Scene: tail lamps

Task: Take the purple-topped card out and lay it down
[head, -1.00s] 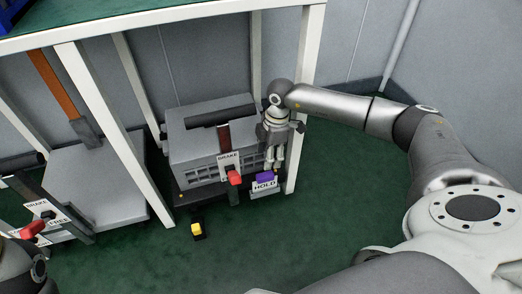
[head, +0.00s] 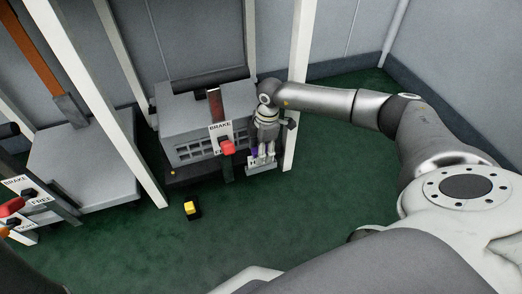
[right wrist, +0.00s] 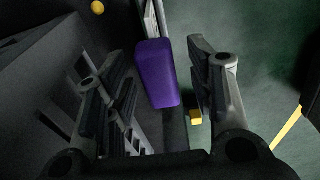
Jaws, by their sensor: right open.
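The purple-topped card (head: 255,152) stands at the front right corner of the grey machine (head: 205,105), behind and between my right gripper's fingers. Part of its white "HOLD" face shows below, mostly hidden by the fingers. In the right wrist view the purple top (right wrist: 156,74) is a block lying between the two spread fingers, with a gap to the right finger; whether the left finger touches it I cannot tell. My right gripper (head: 264,158) points down at the card and is open; it also shows in the right wrist view (right wrist: 160,100). My left gripper is not in view.
A red lever (head: 228,147) with a "BRAKE" plate stands just left of the card. A yellow-topped pedal (head: 191,209) is low in front. Green floor (head: 290,220) is clear in front.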

